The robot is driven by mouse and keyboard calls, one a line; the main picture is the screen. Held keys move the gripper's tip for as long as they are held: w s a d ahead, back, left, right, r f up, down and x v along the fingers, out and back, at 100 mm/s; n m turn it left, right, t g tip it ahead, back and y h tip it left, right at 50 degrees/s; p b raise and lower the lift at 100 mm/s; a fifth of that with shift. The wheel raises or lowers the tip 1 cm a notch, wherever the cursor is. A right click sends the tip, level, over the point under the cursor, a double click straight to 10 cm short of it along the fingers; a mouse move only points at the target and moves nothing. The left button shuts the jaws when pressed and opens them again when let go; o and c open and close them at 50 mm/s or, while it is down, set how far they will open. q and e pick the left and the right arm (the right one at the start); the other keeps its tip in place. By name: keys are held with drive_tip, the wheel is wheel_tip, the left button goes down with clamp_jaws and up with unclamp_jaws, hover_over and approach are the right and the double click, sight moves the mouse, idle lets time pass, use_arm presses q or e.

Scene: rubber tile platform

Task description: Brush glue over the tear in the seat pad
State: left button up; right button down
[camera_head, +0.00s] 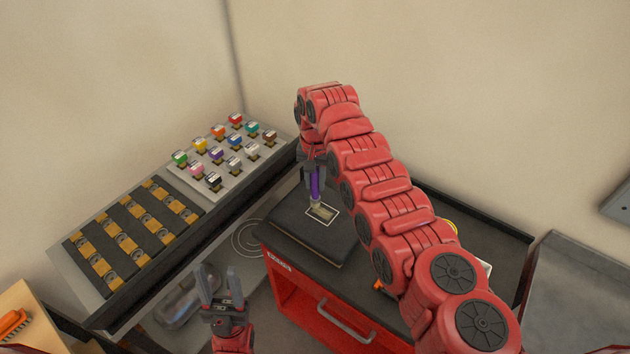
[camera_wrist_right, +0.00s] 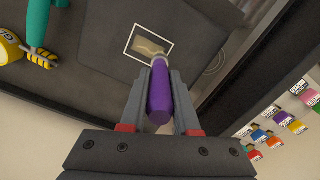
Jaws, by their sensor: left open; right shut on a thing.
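The seat pad (camera_head: 290,222) is a dark square pad lying on the black top of a red cabinet. A white outlined rectangle on it frames the pale tear (camera_head: 324,212), which also shows in the wrist view (camera_wrist_right: 150,47). My right gripper (camera_head: 314,182) is shut on a brush with a purple handle (camera_wrist_right: 160,95). The brush points down, with its tip at the lower edge of the tear in the wrist view; I cannot tell whether it touches. My left gripper (camera_head: 219,288) is open and empty, in front of the cabinet's left side.
A yellow glue container (camera_wrist_right: 10,47) and a teal-handled tool (camera_wrist_right: 38,25) lie on the cabinet top (camera_wrist_right: 95,55), mostly hidden by my right arm in the head view. A rack with several coloured labelled items (camera_head: 222,150) stands at the left, beside a dark tray (camera_head: 132,235).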

drive_tip(key=shift+f+b, duration=0.4)
drive_tip(key=shift+f, duration=0.3)
idle(0.6)
drive_tip(key=shift+b, duration=0.55)
idle(1.0)
drive_tip(key=shift+d, duration=0.1)
idle(0.3)
drive_tip(key=shift+s+d+p, duration=0.35)
drive_tip(key=shift+s+d, duration=0.15)
drive_tip(key=shift+d, duration=0.1)
drive_tip(key=shift+s+d+p, duration=0.5)
drive_tip(key=shift+d+p, duration=0.2)
drive_tip(key=shift+p, duration=0.25)
